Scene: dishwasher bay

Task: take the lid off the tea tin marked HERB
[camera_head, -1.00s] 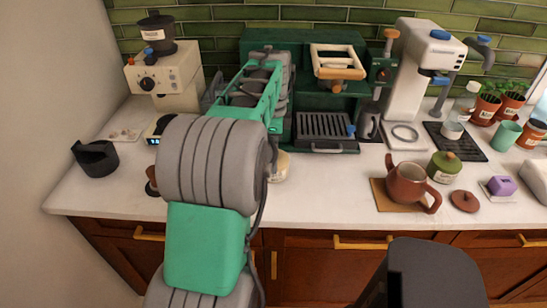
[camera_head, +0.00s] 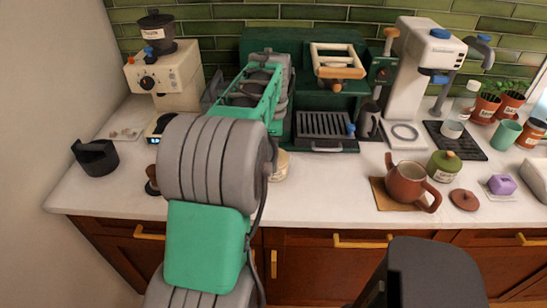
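My arm rises through the left centre of the head view and reaches toward the coffee machine. My gripper is not visible; the arm links may hide it.
The teapot stands open on a brown mat, with a reddish lid (camera_head: 464,199) lying to the right. A purple block (camera_head: 502,185) is further right. A green espresso machine (camera_head: 326,125) and a white machine (camera_head: 412,70) line the back. The front counter between my arm and the teapot is clear.

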